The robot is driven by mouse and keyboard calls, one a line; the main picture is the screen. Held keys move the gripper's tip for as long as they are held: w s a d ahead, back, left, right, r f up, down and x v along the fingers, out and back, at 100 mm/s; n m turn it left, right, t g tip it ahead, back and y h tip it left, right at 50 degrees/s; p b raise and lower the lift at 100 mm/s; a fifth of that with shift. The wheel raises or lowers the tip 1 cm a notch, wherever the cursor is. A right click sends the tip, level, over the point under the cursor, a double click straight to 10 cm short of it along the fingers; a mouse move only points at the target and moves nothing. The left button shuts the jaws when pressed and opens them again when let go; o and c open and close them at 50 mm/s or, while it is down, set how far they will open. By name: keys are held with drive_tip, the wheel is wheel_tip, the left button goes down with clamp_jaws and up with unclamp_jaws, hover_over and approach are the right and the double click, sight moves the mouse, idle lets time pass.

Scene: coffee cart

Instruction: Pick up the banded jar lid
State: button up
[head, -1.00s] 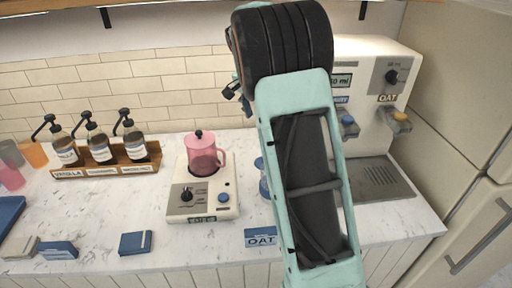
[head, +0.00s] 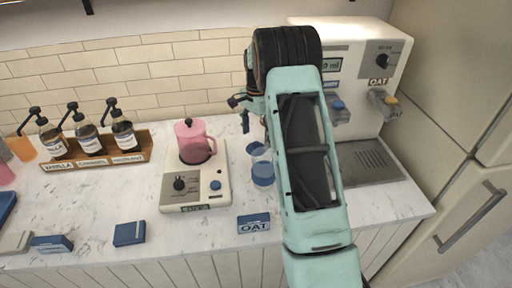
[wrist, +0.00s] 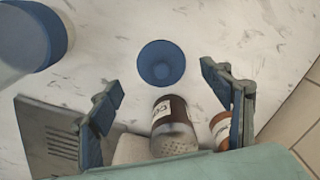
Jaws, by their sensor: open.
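No lid with a clear band stands out in either view. In the wrist view a round blue piece (wrist: 161,63) with a darker round centre lies on the white marble counter; I cannot tell whether it is the banded jar lid. My gripper (wrist: 165,84) is open and empty, with its blue-padded fingers on either side of the view and the blue piece just beyond them, between their lines. In the head view my gripper (head: 241,112) shows only partly, behind my arm. A clear container with blue in its lower part (head: 262,172) stands below it.
In the wrist view a dark labelled shaker (wrist: 174,112) and a smaller orange-brown jar (wrist: 220,126) are near the fingers. The drip tray (head: 372,163) is at right. A pink jug (head: 193,146) stands on a cream appliance (head: 200,187).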

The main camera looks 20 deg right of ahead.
sight(256, 143)
wheel_tip(256, 143, down, 3)
drive_tip(key=shift+w+f, duration=0.1)
drive_tip(key=shift+f, duration=0.1)
drive_tip(key=shift+a, duration=0.1)
clamp_jaws()
idle(0.5)
